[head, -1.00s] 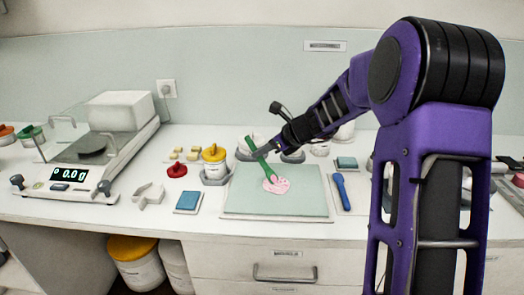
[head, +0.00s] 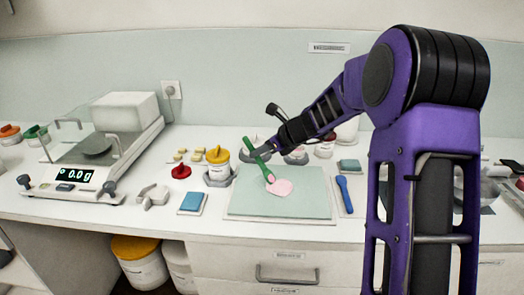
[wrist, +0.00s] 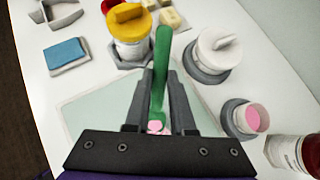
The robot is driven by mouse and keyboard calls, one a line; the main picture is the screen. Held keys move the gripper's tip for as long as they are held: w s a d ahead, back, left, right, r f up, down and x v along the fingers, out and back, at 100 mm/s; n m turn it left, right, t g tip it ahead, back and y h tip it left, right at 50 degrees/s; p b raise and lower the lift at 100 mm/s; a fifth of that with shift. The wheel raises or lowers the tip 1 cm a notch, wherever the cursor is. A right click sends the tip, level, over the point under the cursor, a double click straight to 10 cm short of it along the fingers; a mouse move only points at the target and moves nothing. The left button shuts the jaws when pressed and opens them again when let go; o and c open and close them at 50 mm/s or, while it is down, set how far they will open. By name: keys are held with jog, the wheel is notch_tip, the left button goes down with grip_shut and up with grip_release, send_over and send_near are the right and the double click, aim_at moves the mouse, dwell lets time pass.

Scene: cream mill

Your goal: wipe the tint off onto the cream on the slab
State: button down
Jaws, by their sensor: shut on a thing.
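My gripper (head: 263,148) is shut on a green spatula (head: 258,160), which is tilted over the slab. Its handle stands up between the fingers in the wrist view (wrist: 161,60). The pale green slab (head: 305,207) lies on the bench. A patch of pink cream (head: 281,189) is spread near the middle of the slab. The spatula's lower end is at the upper left of the cream and looks pink. I cannot tell whether it touches. In the wrist view my fingers hide most of the cream.
A yellow-lidded jar (head: 217,164), a red lid (head: 181,172) and a blue pad (head: 192,202) stand left of the slab. A blue spatula (head: 344,193) lies to the right. A white-lidded jar (wrist: 216,48) and a pot of pink (wrist: 252,118) stand close behind.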

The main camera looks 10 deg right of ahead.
dwell(0.6)
jog(key=shift+r+p, duration=2.8)
jog(key=shift+r, duration=0.25)
